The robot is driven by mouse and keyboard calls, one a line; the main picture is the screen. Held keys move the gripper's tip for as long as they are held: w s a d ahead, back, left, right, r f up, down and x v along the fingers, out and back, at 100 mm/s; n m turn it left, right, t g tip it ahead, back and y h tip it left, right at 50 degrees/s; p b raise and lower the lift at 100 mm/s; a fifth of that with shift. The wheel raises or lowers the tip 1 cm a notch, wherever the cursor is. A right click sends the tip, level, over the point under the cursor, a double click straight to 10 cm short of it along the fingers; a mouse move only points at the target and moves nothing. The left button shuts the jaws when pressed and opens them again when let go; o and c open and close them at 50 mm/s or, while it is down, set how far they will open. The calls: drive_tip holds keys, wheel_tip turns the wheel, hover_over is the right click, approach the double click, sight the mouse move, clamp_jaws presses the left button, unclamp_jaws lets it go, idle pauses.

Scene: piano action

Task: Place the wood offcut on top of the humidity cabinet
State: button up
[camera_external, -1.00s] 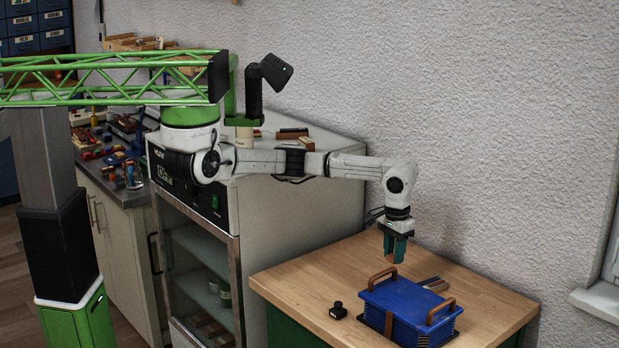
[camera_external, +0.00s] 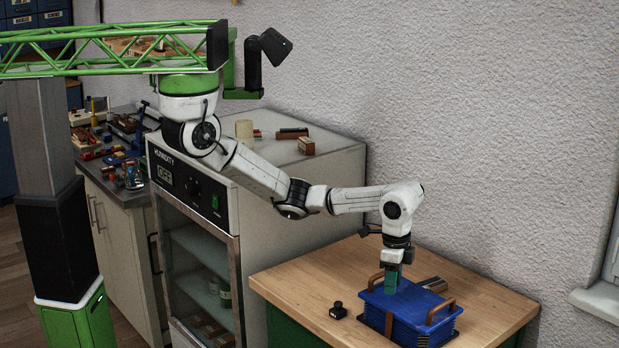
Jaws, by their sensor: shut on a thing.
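My gripper (camera_external: 391,283) is low over the back left part of a blue box (camera_external: 407,302) on the wooden bench. Its green fingers are together at the brown handle (camera_external: 377,279) on that side and appear shut on it; the fingers hide part of the contact. The humidity cabinet (camera_external: 318,207) is the pale unit with a glass door, left of the bench. A long dark brown block (camera_external: 292,133) and a smaller brown block (camera_external: 306,146) lie on its top. I cannot tell which piece is the wood offcut.
A small black object (camera_external: 338,311) stands left of the box. Dark strips (camera_external: 432,284) lie behind it. A cream cylinder (camera_external: 244,129) stands on the cabinet. The cabinet top's front right part is bare. The textured wall is close behind the bench.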

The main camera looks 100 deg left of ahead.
wheel_tip(320, 180, up, 5)
drive_tip(key=shift+r, duration=0.1)
drive_tip(key=shift+a+f+n+b, duration=0.2)
drive_tip(key=shift+a+n+b, duration=0.15)
drive_tip(key=shift+n, duration=0.25)
drive_tip(key=shift+w+a+n, duration=0.15)
drive_tip(key=shift+a+n, duration=0.25)
drive_tip(key=shift+n, duration=0.2)
drive_tip(key=a+n+b, duration=0.8)
drive_tip(key=a+n, duration=0.8)
drive_tip(key=n, duration=1.2)
drive_tip(key=f, duration=1.7)
drive_tip(key=shift+s+d, duration=0.3)
drive_tip(key=shift+s, duration=0.05)
drive_tip(key=shift+f+p, duration=0.15)
drive_tip(key=shift+p, duration=0.2)
drive_tip(key=o, duration=1)
